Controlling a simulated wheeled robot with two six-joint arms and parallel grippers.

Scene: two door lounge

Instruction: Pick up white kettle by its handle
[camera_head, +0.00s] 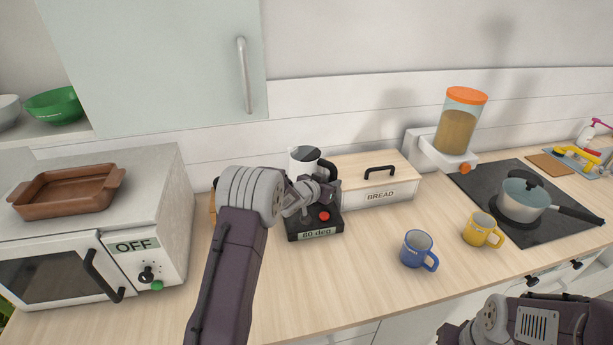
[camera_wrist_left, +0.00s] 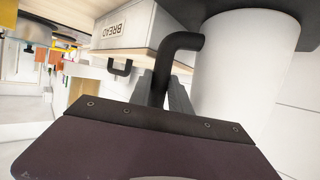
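The white kettle (camera_head: 304,158) stands upright on a black base with a red button and a "60 deg" display (camera_head: 316,233), and is partly hidden by my left wrist. In the left wrist view its white body (camera_wrist_left: 240,75) fills the right side, with its black handle (camera_wrist_left: 165,75) left of it. My left gripper (camera_head: 325,193) is at the handle. In the wrist view, grey finger parts (camera_wrist_left: 178,97) show right beside the handle, between it and the body. Whether they are closed on it is not clear. My right arm is at the bottom right, its fingertips out of view.
A bread box (camera_head: 376,195) stands close right of the kettle. A blue mug (camera_head: 415,249) and a yellow mug (camera_head: 481,230) are on the counter to the right. A microwave (camera_head: 95,245) is left; a cabinet door (camera_head: 160,65) hangs above. The counter front is clear.

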